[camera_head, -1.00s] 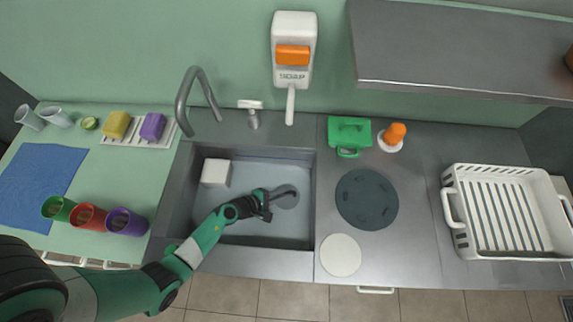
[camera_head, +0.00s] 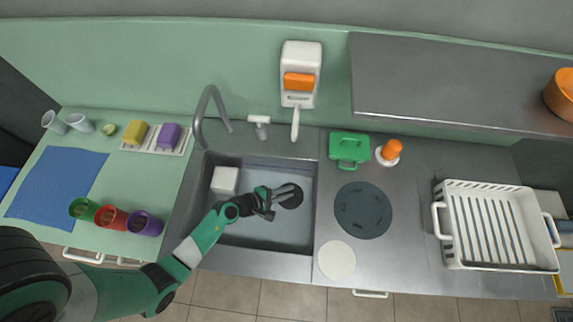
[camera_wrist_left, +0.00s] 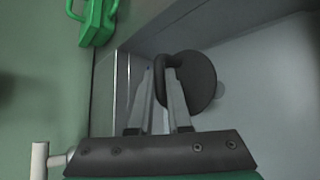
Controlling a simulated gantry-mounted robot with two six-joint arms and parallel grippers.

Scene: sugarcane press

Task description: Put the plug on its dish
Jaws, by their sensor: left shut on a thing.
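The plug is a dark round disc (camera_head: 290,196) in the right part of the sink. It fills the middle of the left wrist view (camera_wrist_left: 200,82), where a dark handle on its face sits between the fingertips. My left gripper (camera_head: 276,195) is shut on that handle. The plug looks tilted in the wrist view, and its height above the sink floor is hard to tell. A flat pale round piece (camera_head: 337,260) lies on the counter right of the sink; it may be the dish. My right gripper is not in view.
A dark round mat (camera_head: 363,210), a green box-like thing (camera_head: 349,148) and an orange piece on a white base (camera_head: 390,152) are right of the sink (camera_head: 262,232). A white block (camera_head: 225,180) sits in the sink. A white rack (camera_head: 446,250) stands farther right.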

